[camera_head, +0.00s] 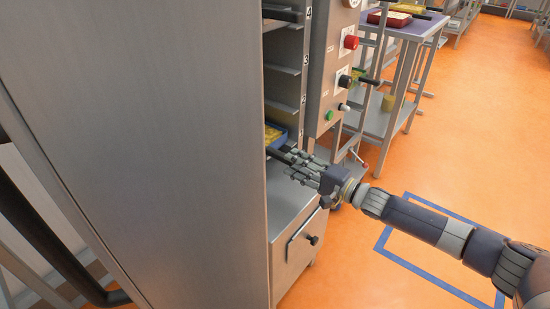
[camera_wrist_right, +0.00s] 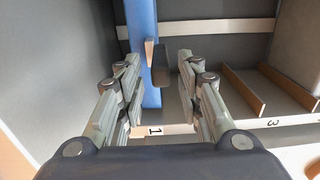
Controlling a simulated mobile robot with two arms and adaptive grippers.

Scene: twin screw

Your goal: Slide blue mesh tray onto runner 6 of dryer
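The blue mesh tray (camera_head: 277,134) is inside the dryer (camera_head: 170,120), low in its open front, with yellow contents showing. It sits below the shelf marked 2, and its blue edge (camera_wrist_right: 141,40) shows in the right wrist view near a label 1. My right gripper (camera_head: 292,160) reaches into the opening just in front of the tray. In the wrist view its fingers (camera_wrist_right: 158,70) are apart, with a dark handle-like piece (camera_wrist_right: 160,66) ahead between the tips. I cannot tell whether they touch it. Most of the tray is hidden by the cabinet wall. My left gripper is not in view.
Runners (camera_head: 284,69) line the dryer above the tray. A control panel (camera_head: 335,60) with knobs stands right beside the opening. A table (camera_head: 420,27) behind holds a red tray (camera_head: 388,19). The orange floor at right is open.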

